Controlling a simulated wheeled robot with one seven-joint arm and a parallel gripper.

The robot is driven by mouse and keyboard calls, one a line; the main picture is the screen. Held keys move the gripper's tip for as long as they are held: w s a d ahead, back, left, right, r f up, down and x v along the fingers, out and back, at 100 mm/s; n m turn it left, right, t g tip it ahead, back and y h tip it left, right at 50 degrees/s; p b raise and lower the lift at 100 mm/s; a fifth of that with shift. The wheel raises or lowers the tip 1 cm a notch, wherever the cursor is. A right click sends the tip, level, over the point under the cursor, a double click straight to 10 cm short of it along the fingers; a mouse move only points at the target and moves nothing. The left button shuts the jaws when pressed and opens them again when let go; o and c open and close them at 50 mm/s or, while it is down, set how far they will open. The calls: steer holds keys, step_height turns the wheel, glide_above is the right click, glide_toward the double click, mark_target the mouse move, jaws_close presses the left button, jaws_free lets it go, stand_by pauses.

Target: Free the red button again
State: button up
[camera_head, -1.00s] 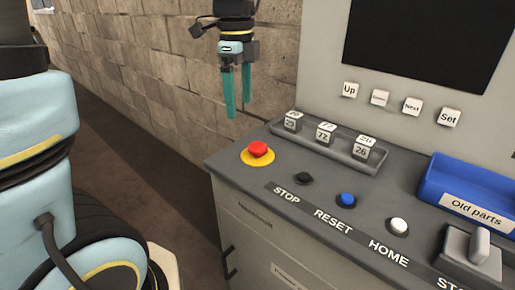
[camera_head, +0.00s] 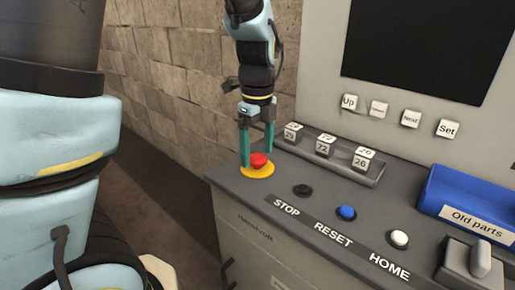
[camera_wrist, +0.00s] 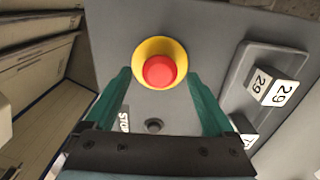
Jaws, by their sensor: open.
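The red button (camera_head: 259,160) is a mushroom-shaped knob on a yellow disc (camera_head: 257,172) at the left end of the grey console top. My gripper (camera_head: 257,157) points down at the button with its two teal fingers apart, one on either side of the knob in the head view. In the wrist view the red button (camera_wrist: 160,71) appears between and just beyond the fingertips of my gripper (camera_wrist: 158,75). I see no finger clearly touching the knob. Whether the knob is pressed in cannot be told.
A grey tray (camera_head: 330,163) with white number cubes lies close to the right of my gripper. Black (camera_head: 302,190), blue (camera_head: 346,213) and white (camera_head: 399,238) buttons line the console. A blue bin (camera_head: 476,205) labelled "Old parts" stands at right. A block wall (camera_head: 165,80) rises behind.

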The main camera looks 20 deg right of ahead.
steer(key=shift+f, duration=0.3)
jaws_close()
stand_by(0.6)
